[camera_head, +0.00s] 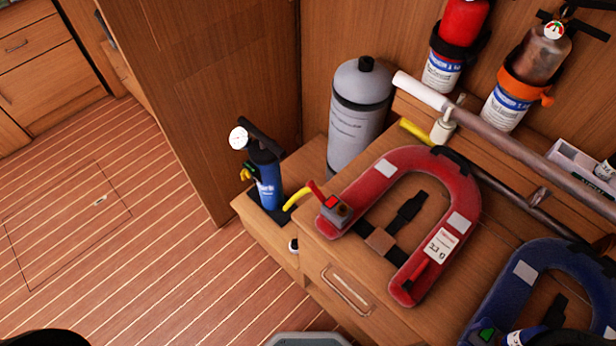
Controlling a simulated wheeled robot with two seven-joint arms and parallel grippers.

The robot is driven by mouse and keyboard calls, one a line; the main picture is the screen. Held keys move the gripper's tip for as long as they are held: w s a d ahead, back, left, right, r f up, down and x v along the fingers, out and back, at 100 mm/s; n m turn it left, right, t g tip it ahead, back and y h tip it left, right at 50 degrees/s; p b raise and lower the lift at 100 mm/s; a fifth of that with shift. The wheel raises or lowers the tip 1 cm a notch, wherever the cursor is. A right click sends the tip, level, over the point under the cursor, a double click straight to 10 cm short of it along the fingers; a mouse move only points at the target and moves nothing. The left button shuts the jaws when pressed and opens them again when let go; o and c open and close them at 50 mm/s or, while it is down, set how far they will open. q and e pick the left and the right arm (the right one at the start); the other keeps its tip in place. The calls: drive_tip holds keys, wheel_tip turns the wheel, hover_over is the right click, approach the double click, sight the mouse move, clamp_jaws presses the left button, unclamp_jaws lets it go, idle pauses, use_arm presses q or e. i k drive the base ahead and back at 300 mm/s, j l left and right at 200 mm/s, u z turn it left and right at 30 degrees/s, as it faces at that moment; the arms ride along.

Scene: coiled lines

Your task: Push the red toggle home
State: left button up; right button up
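A red horseshoe-shaped vest (462,194) lies on the wooden counter. At the end of its left arm is a small grey box (341,214) with a red part on top. A red lever (315,189) sticks up and left from this box, beside the end of a yellow hose. It looks like the red toggle, but it is too small to tell how far it is in. A red strip (418,271) also shows on the vest's right arm, below a white label. Neither gripper is in view.
A blue hand pump (266,180) with a gauge stands left of the vest; a grey cylinder (358,115) stands behind. A long rail (500,140) crosses behind the vest. A blue vest (504,292) lies at lower right. Extinguishers hang on the wall. The left floor is clear.

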sight(311, 184)
drive_tip(key=j+z, duration=0.25)
drive_tip(key=z, duration=0.15)
drive_tip(key=k+j+z, duration=0.1)
drive_tip(key=j+z, duration=0.15)
drive_tip(key=z, duration=0.15)
